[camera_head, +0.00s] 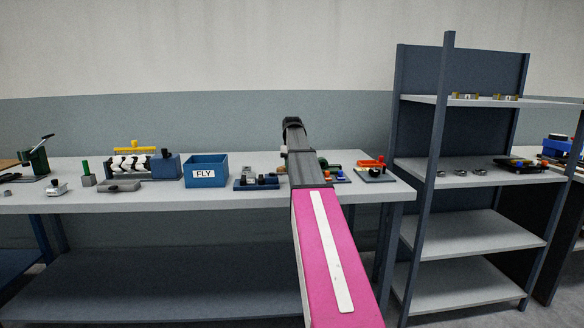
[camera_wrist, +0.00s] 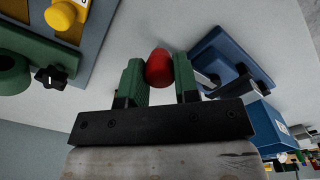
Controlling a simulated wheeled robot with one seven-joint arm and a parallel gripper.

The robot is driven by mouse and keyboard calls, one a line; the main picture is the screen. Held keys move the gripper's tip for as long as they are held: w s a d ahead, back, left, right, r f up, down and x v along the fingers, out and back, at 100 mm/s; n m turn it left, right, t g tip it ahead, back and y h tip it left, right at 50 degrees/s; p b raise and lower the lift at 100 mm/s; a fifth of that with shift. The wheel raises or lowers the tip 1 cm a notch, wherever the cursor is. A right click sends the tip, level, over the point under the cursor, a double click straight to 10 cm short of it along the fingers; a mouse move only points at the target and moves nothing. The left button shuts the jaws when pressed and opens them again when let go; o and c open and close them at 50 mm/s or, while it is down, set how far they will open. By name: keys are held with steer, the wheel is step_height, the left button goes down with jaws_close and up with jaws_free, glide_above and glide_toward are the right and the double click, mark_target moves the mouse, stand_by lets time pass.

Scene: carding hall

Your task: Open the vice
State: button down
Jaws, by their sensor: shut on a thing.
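My gripper (camera_wrist: 160,82) has its two green fingers on either side of a red ball-shaped knob (camera_wrist: 158,66) and is shut on it. A metal rod (camera_wrist: 203,78) beside the knob runs toward a blue device (camera_wrist: 222,55), which looks like the vice. In the head view a low blue device with dark parts (camera_head: 255,180) stands on the bench, just left of my arm, and seems to be the same one. How far its jaws are apart cannot be made out. My gripper is hidden behind my arm in the head view.
A blue box marked FLY (camera_head: 206,172) stands left of the device; it also shows in the wrist view (camera_wrist: 267,124). A green fixture with a black knob (camera_wrist: 48,76) lies close on the other side. A shelf rack (camera_head: 470,180) stands to the right of the bench.

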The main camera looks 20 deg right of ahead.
steer(key=shift+d, duration=0.1)
steer(key=c, duration=0.9)
jaws_free()
steer(key=shift+o, duration=0.2)
steer(key=shift+r, duration=0.1)
step_height(320, 180, up, 11)
steer(key=shift+f, duration=0.2)
